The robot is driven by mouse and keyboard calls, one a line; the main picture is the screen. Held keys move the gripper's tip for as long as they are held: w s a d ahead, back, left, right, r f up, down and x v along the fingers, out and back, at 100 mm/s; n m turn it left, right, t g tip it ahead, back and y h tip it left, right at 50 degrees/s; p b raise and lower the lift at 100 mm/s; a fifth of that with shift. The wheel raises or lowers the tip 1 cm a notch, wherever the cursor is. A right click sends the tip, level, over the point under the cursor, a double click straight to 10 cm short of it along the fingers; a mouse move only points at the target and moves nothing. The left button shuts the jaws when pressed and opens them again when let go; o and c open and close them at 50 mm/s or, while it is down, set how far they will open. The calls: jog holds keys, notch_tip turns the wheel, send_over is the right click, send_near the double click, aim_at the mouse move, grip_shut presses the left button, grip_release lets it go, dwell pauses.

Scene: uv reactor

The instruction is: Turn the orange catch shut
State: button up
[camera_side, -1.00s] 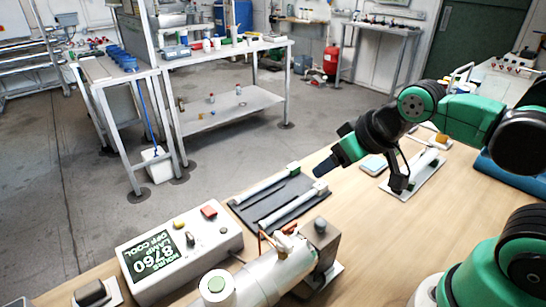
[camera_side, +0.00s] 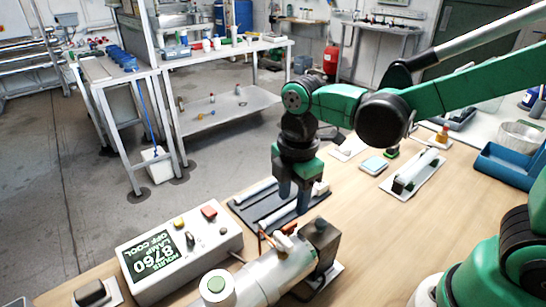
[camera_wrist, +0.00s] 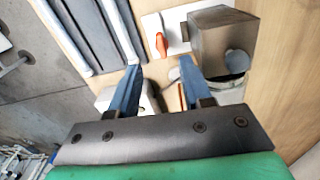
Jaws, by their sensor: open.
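The orange catch (camera_wrist: 162,44) shows in the wrist view as a small upright piece on a white plate beside a grey metal block (camera_wrist: 222,42). A second thin orange part (camera_wrist: 182,97) shows between my fingers, so I cannot tell for certain which is the catch.
A dark tray (camera_side: 240,214) with white tubes lies behind the reactor. A control box (camera_side: 150,262) with a green display stands at left. A white holder (camera_side: 420,180) and a blue bin (camera_side: 505,165) are at right.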

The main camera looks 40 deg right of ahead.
aim_at(290, 225)
jog(key=shift+a+f+n, duration=0.15)
jog(key=shift+f+n, duration=0.2)
jog(key=shift+n, duration=0.05)
jog(key=shift+f, duration=2.6)
grip_shut()
